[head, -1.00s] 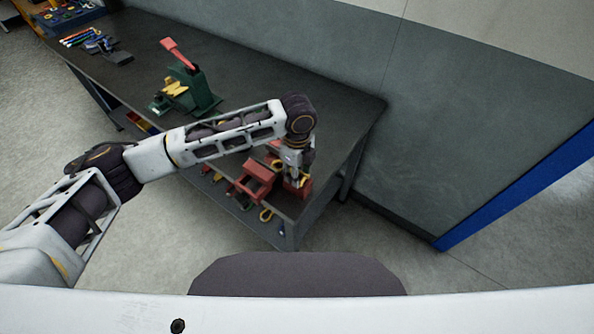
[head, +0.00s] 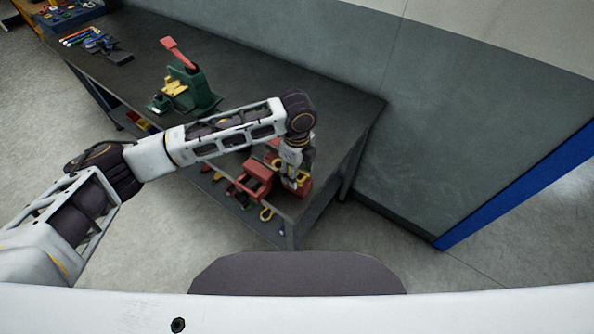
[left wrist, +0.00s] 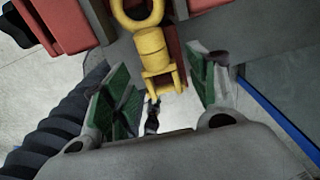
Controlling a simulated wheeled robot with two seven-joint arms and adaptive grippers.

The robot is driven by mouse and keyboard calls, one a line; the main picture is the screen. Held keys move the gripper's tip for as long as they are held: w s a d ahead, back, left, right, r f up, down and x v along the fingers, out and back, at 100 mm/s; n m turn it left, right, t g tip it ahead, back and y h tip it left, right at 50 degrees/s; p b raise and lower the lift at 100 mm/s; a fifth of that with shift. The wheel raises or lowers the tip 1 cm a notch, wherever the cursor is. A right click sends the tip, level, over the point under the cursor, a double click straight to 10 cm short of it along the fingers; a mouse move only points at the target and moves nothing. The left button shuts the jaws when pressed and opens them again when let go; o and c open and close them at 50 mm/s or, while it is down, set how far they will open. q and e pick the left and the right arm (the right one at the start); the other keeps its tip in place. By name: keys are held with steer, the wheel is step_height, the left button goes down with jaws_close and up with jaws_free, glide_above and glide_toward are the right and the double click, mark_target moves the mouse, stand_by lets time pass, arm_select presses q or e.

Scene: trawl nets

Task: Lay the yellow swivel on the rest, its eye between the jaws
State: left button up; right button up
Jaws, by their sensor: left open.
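The yellow swivel (left wrist: 152,48) shows in the left wrist view, with its round eye at the top edge and its forked end toward my gripper. My left gripper (left wrist: 162,95) is open, its green-padded fingers on either side of the forked end, with gaps left and right. In the head view my left gripper (head: 296,182) points down at the near end of the bench by red parts, and the swivel is hard to make out there. A green press-like tool (head: 195,88) with a red lever stands farther along the bench. Its rest and jaws are too small to tell apart.
Small tools (head: 100,42) lie at the far left. The bench top right of the green tool is clear. A grey wall (head: 450,120) runs behind.

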arm_select(q)
step_height(320, 180, up, 12)
steer(key=b, duration=0.1)
stand_by(0.5)
steer(key=shift+f, duration=0.15)
stand_by(0.6)
